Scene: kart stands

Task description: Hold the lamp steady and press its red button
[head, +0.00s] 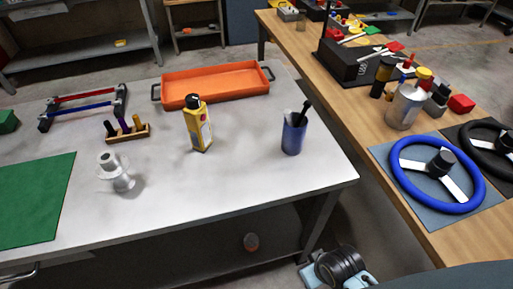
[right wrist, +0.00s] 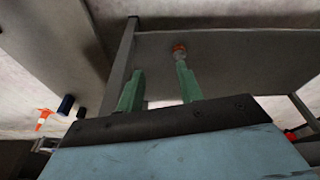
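I cannot pick out a lamp with certainty. A yellow upright object with a black top (head: 198,130) stands mid-way on the grey table and has a small reddish mark on its side; whether that is a button is too small to tell. My right gripper (right wrist: 159,68) shows two green fingers spread apart with nothing between them. It points toward the underside and legs of a table, low down. In the head view, only part of what looks like my right arm shows at the bottom, below the table's front edge. My left gripper is in neither view.
The grey table (head: 235,200) also holds an orange tray (head: 215,84), a blue pen cup (head: 293,138), a silver metal part (head: 116,177) and a green mat (head: 35,205). A wooden bench (head: 440,245) with a blue steering wheel (head: 398,185) stands right.

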